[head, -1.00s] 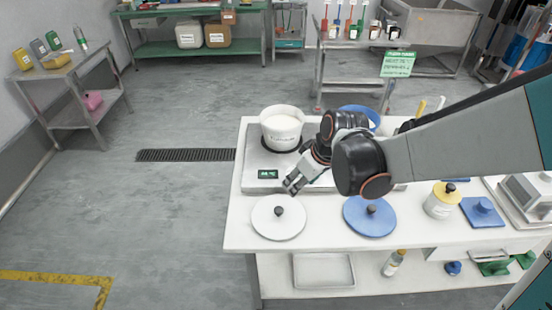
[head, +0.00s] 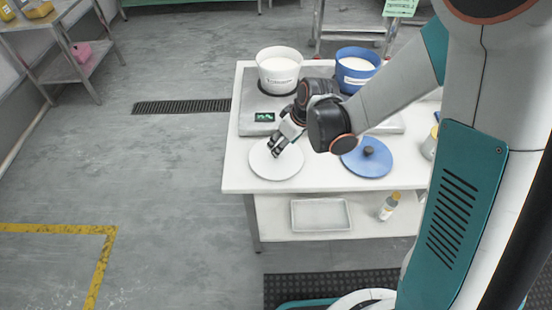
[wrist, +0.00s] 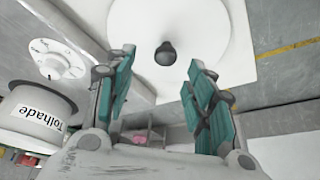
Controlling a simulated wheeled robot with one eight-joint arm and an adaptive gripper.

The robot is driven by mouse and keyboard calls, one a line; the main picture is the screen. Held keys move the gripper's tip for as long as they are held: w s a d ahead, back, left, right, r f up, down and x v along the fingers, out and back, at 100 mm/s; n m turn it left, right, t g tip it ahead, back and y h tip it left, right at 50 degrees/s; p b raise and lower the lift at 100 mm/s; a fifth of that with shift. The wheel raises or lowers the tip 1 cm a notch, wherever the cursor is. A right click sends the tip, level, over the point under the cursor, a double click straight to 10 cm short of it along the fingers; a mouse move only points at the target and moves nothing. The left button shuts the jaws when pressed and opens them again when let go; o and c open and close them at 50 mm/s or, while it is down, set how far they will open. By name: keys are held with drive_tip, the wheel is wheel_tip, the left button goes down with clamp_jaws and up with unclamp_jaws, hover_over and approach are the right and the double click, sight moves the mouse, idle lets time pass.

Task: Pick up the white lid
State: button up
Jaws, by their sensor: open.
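The white lid (head: 270,165) lies flat near the front left corner of the white table. My gripper (head: 285,148) is above it and hides its knob in the head view. In the wrist view, the white lid (wrist: 205,40) has a dark round knob (wrist: 165,54). The knob shows between the two open, teal-padded fingers of my gripper (wrist: 160,80), just beyond their tips. The gripper is empty. Whether a finger touches the knob cannot be told.
A blue lid (head: 366,158) lies to the right on the table (head: 238,180). A white bucket (head: 279,72) and a blue bucket (head: 357,70) stand behind on scales. A tray (head: 320,214) and a bottle (head: 389,207) sit on the lower shelf.

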sight(262, 161)
drive_tip(key=x, duration=0.1)
drive_tip(key=b+x, duration=0.1)
drive_tip(key=x, duration=0.1)
drive_tip(key=b+x, duration=0.1)
drive_tip(key=x, duration=0.1)
drive_tip(key=shift+s+a+f, duration=0.1)
drive_tip(key=shift+s+a, duration=0.15)
drive_tip(key=c, duration=1.2)
